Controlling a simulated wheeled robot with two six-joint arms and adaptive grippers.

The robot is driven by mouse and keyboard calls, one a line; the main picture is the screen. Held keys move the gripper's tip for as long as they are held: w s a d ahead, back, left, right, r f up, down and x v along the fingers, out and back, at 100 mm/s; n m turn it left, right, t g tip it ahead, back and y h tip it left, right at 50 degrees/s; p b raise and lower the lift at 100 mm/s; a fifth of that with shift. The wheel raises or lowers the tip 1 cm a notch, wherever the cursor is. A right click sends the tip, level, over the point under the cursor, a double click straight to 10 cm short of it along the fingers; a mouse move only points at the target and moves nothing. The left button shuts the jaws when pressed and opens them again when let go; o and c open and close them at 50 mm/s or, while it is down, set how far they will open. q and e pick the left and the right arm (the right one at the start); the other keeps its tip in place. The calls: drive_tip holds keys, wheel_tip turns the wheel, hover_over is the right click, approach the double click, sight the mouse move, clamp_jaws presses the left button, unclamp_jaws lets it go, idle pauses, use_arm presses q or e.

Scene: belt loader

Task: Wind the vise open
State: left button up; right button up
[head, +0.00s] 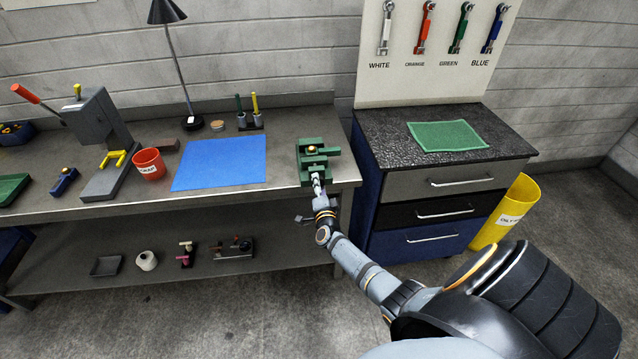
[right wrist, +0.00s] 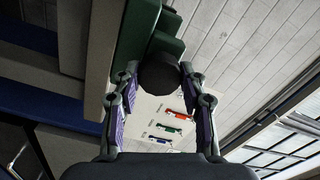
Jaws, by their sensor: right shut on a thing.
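The green vise (head: 306,163) stands at the right end of the workbench, near its front edge. A small brass-coloured round thing (head: 313,149) shows on top of it. My right gripper (head: 317,182) reaches the front of the vise from the floor side. In the right wrist view a dark round handle end (right wrist: 159,74) sits between the two fingers of my right gripper (right wrist: 158,88), with the green vise body (right wrist: 136,35) behind it. The gripper is shut on this handle. The vise's jaw gap is hard to make out. My left gripper is not in view.
A blue mat (head: 221,163), a red cup (head: 149,164) and a grey press (head: 97,118) stand left of the vise. A drawer cabinet (head: 440,207) with a green cloth (head: 447,136) is close on the right. A yellow bin (head: 507,211) stands beyond it.

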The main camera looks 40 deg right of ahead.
drive_tip(key=shift+f+n, duration=0.1)
drive_tip(key=shift+n, duration=0.5)
drive_tip(key=o, duration=1.2)
drive_tip(key=shift+c, duration=0.2)
drive_tip(key=v, duration=1.2)
